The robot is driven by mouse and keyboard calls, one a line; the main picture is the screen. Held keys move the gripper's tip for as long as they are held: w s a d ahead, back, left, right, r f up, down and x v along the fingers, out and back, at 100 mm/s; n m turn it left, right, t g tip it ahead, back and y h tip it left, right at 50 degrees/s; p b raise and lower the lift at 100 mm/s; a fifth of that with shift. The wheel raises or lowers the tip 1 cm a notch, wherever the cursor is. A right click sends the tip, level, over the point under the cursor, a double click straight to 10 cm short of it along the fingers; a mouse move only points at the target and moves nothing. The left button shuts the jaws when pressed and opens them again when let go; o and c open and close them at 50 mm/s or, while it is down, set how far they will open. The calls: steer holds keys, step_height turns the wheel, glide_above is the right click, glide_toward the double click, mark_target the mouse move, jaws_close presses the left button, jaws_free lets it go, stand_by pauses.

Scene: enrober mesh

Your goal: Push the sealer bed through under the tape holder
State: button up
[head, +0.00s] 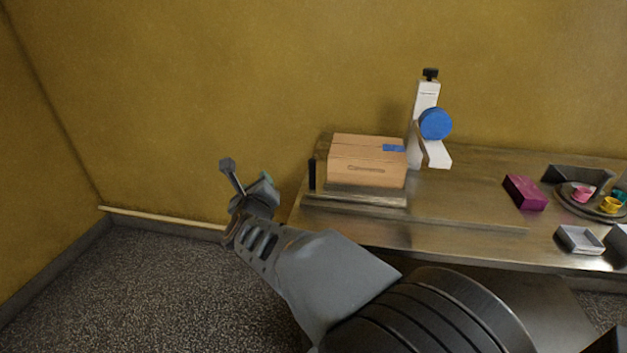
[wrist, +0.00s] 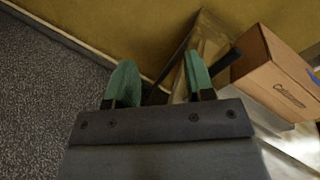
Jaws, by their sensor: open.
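The sealer bed (head: 355,197) is a low grey slab at the left end of the metal table, with a cardboard box (head: 366,166) on it. A black upright post (head: 312,175) stands at the bed's left end. The white tape holder (head: 426,95) with a blue roll (head: 435,124) stands behind and right of the box. My gripper (head: 263,184) is open and empty, left of the table and apart from the bed. In the wrist view its green fingers (wrist: 160,82) are spread, with the box (wrist: 277,78) to their right.
The bed's track (head: 470,222) runs right along the table (head: 390,232), with bare metal there. Farther right are a magenta box (head: 525,193), a round tray with small cups (head: 573,203) and a grey open tray (head: 579,239). A wall closes the back.

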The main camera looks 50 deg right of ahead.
mark_target(311, 168)
steer(key=s+d+f+m+g+h+b, duration=0.2)
steer(key=s+d+m+g+h, duration=0.45)
steer(key=m, duration=0.55)
steer(key=shift+t+y, duration=0.35)
steer(key=shift+t, duration=0.1)
steer(key=x, duration=1.4)
steer(key=shift+w+a+p, duration=0.1)
steer(key=shift+w+p, duration=0.2)
jaws_close()
